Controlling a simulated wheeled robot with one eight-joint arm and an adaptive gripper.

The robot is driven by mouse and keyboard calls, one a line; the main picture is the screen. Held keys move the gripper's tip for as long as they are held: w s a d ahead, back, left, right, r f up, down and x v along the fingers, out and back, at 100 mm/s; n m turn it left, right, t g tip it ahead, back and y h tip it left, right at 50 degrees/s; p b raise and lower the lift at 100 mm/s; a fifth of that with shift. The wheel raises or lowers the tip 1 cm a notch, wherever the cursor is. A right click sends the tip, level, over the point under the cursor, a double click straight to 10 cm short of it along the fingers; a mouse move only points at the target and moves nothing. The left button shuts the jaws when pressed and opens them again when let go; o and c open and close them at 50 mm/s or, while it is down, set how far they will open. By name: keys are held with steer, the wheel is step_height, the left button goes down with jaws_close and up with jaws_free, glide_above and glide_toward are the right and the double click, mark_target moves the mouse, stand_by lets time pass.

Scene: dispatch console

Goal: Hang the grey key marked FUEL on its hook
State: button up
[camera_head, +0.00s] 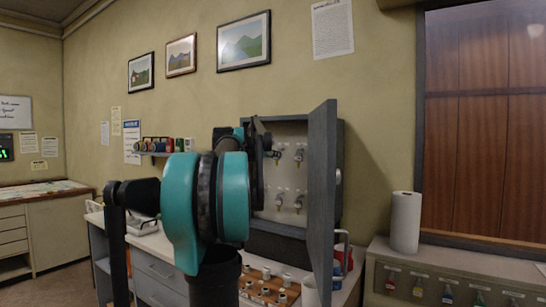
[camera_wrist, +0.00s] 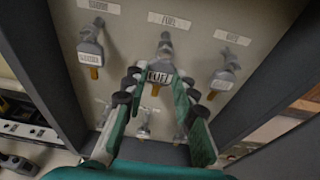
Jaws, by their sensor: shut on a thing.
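The grey key (camera_wrist: 160,76) with a white tag that reads FUEL is between the fingers of my gripper (camera_wrist: 157,79) in the wrist view. My gripper is shut on it. Above it is a grey hook (camera_wrist: 165,45) below a plate label (camera_wrist: 170,20) that seems to read FUEL. The key's top is close to this hook; I cannot tell whether it is on it. The key cabinet (camera_head: 328,185) stands open in the head view, and my arm hides the gripper and most of the cabinet's left side there.
Tagged keys hang to the left (camera_wrist: 90,52) and right (camera_wrist: 222,80) of my fingers, with more below. The cabinet's side walls flank the gripper. Its open door (camera_head: 322,200) sticks out at the right. A paper roll (camera_head: 405,222) stands further right.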

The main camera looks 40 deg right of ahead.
steer(key=shift+x, duration=0.75)
stand_by(0.7)
stand_by(0.6)
steer(key=o, duration=1.1)
steer(key=shift+a, duration=0.1)
steer(key=v, duration=0.5)
steer(key=shift+s+a+r, duration=0.1)
steer(key=shift+s+a, duration=0.05)
steer(key=shift+a, duration=0.2)
stand_by(0.4)
